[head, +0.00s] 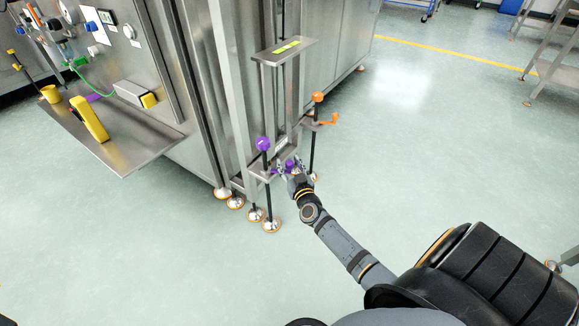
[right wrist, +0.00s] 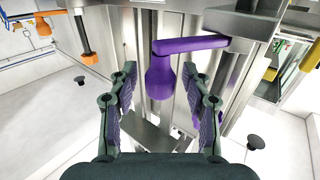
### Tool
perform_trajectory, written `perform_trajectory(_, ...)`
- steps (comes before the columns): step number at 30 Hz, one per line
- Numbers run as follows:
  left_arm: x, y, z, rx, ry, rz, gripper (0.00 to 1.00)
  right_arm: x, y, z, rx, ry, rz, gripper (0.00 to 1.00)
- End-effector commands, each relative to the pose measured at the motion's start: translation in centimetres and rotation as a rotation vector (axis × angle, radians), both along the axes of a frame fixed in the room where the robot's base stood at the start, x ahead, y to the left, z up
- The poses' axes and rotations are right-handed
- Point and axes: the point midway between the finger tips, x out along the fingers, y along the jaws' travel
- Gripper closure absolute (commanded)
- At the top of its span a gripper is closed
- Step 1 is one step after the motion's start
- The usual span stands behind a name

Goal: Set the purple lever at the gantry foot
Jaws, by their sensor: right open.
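The purple lever (right wrist: 190,44) shows in the right wrist view as a horizontal arm with a bulb-shaped handle (right wrist: 160,82) at its left end. It is mounted by a metal plate at the gantry foot. My right gripper (right wrist: 158,74) is open, with its fingers on either side of the handle and gaps visible on both sides. In the head view the right gripper (head: 294,168) is at the gantry foot and partly hides the purple lever (head: 289,163). A purple ball knob (head: 263,144) tops a dark post just left of it. My left gripper is not in view.
An orange ball knob (head: 317,97) and orange lever (head: 329,119) stand behind and right of the gripper. A metal plate with a yellow-green strip (head: 286,47) is above. A steel shelf (head: 150,150) with yellow items juts out at left. The floor in front is clear.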

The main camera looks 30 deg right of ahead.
Motion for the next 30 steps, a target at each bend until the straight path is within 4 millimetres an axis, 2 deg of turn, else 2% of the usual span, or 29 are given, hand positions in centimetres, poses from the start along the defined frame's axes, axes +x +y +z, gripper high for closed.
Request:
perform_trajectory(5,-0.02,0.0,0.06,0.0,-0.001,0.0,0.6,-0.02,0.0,0.02,0.0,0.0,0.0,0.53)
perform_trajectory(15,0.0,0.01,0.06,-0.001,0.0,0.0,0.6,-0.04,0.0,0.0,0.0,0.0,0.0,0.99)
perform_trajectory(30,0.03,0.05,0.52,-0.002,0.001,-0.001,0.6,0.28,-0.21,0.12,0.001,0.001,-0.014,1.0)
